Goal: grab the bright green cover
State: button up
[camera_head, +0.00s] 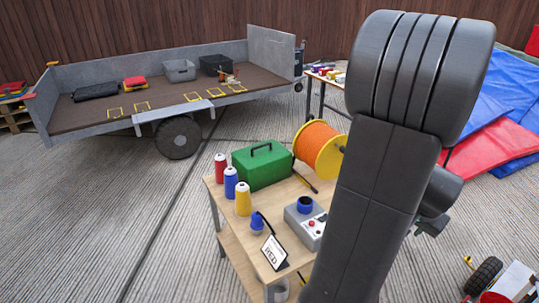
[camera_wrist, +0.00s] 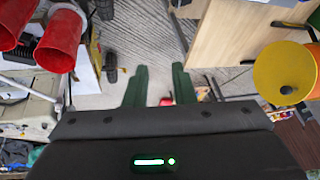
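The bright green cover (camera_head: 262,165) is a box shape with a dark carrying handle on top. In the head view it sits on a wooden work table (camera_head: 238,226), left of the orange spool. I cannot make it out in the wrist view. My gripper (camera_wrist: 158,82) shows in the wrist view with its two dark green fingers spread apart and nothing held between them. It is away from the cover. In the head view my arm hides most of the gripper.
Red, blue and yellow thread cones stand left of the cover; the yellow cone (camera_head: 243,199) is nearest. An orange spool (camera_head: 318,147), also in the wrist view (camera_wrist: 283,72), stands close on its right. A grey control box (camera_head: 306,222) and sign (camera_head: 274,253) are in front.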

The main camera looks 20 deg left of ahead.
aim_at(261, 166)
jog(key=j+z, duration=0.15)
jog(key=j, duration=2.35)
jog(key=i+j, duration=0.45)
jog(key=i+j+z, duration=0.1)
jog(key=i+j, duration=0.4)
jog(key=j, duration=0.15)
jog(key=i+l, duration=0.15)
jog(key=i, duration=0.25)
